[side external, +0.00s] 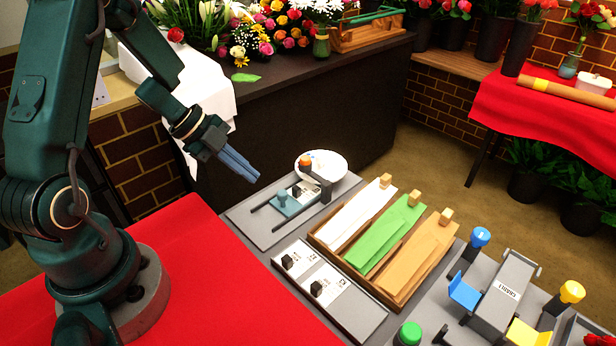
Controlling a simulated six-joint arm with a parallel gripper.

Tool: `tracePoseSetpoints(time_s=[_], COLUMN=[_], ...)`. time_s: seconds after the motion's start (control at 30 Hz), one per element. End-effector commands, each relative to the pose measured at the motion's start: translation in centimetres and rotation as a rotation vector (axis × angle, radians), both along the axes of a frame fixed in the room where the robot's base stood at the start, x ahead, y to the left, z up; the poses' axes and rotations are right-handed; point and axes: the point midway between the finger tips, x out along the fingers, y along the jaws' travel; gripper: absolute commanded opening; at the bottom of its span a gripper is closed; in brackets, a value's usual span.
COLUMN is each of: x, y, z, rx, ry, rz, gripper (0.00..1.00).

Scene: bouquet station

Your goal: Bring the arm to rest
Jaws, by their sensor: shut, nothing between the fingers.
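My gripper (240,165) shows in the side external view, at the end of my dark green arm. It hangs in the air above the back left of the grey work board (250,215). Its blue-grey fingers are shut together with nothing between them. They point down and to the right, apart from everything around them. My arm stands upright on its round base on the red cloth (215,285) at the left.
Near the gripper are a white bowl (335,163) and a small grey device (290,205). A wooden tray (375,285) holds white, green and tan sheets. Several coloured knobs surround a grey fixture (495,305) at right. Flowers stand on the dark counter (330,95). The red cloth's front is clear.

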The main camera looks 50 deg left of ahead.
Motion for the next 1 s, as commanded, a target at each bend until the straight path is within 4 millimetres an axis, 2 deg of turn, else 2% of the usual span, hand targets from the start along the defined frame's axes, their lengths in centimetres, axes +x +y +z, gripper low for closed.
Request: tracePoseSetpoints(time_s=[0.1, 0.27, 0.37, 0.47, 0.57, 0.6, 0.7, 0.77, 0.8, 0.9, 1.0], x=[-0.8, -1.5, -1.5, -0.6, 1.2, 2.3, 4.6, 5.4, 5.7, 5.3, 3.8], y=[0.8, 1.3, 1.0, 0.0, -2.0, -2.9, -4.4, -4.9, -5.1, -5.2, -4.9], z=[1.5, 2.6, 3.1, 4.9, 8.1, 9.8, 14.4, 17.1, 18.8, 22.3, 24.2], rx=[0.004, 0.002, 0.006, 0.042, 0.068, 0.079, 0.093, 0.088, 0.077, 0.028, -0.045], ry=[-0.003, -0.001, -0.006, -0.055, -0.163, -0.224, -0.389, -0.478, -0.530, -0.616, -0.639], rz=[0.003, 0.001, -0.017, -0.067, -0.071, -0.044, 0.079, 0.177, 0.250, 0.442, 0.640], gripper=[0.00, 0.00, 0.00, 0.00, 0.00, 0.00, 0.00, 0.00, 0.00, 0.00, 0.00])
